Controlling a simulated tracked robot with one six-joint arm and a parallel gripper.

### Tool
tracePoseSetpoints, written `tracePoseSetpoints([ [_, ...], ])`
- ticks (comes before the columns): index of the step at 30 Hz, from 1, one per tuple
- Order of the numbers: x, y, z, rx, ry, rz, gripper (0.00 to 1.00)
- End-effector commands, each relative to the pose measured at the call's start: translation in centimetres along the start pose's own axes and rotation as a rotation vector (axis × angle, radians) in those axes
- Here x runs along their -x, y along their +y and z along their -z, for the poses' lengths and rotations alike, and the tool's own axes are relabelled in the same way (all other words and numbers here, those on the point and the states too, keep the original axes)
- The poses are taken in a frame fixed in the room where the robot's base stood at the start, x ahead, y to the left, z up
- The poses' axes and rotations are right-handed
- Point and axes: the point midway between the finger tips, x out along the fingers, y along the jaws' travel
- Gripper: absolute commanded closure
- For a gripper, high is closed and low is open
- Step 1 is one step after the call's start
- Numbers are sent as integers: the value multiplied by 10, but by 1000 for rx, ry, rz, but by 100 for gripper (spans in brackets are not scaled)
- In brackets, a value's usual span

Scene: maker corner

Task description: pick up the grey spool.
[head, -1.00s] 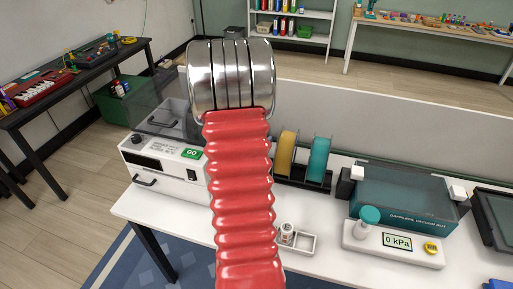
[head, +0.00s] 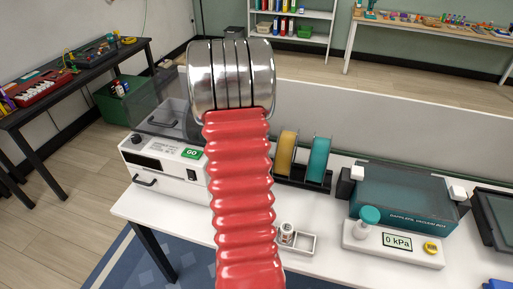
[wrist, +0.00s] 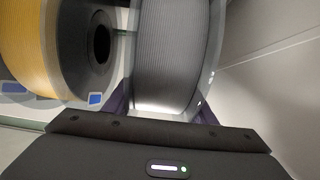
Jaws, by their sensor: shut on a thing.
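The grey spool (wrist: 172,55) fills the upper middle of the wrist view, with its ribbed wound face towards me and a clear flange on its right. My gripper (wrist: 165,103) is shut on it, with dark purple fingers at its lower left and lower right. Whether the spool touches what is under it cannot be seen. In the head view my red arm hides both the gripper and the grey spool.
A yellow spool (head: 286,154) and a teal spool (head: 318,160) stand in a dark holder (head: 303,185) on the white table. The yellow spool (wrist: 42,45) is close left of the grey one in the wrist view. A white machine (head: 160,165) is left, a vacuum box (head: 408,195) right.

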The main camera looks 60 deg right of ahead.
Motion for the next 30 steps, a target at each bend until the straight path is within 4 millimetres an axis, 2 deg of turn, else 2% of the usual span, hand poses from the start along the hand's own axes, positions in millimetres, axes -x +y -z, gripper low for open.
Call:
tracePoseSetpoints([
  [2, 0, 0, 0, 0, 0, 0, 63],
  [18, 0, 0, 0, 1, 0, 0, 100],
  [30, 1, 0, 5, -1, 6, 0, 100],
])
